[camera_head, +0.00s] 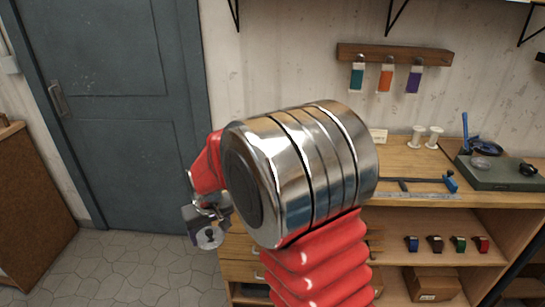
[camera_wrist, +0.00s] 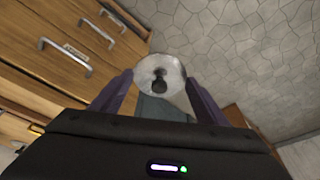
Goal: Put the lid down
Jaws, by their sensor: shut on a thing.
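My gripper (camera_head: 206,215) hangs in front of the blue-grey door, left of the workbench and out over the floor. It is shut on a round, pale lid with a dark knob (camera_head: 210,238). The lid also shows in the wrist view (camera_wrist: 176,66), between the two purple fingers (camera_wrist: 158,82), with the knob toward the camera. The lid is in the air and touches no surface that I can see. My red and chrome arm hides the left part of the bench top.
The wooden workbench (camera_head: 413,160) stands at right. Drawers (camera_wrist: 60,50) are close at left in the wrist view.

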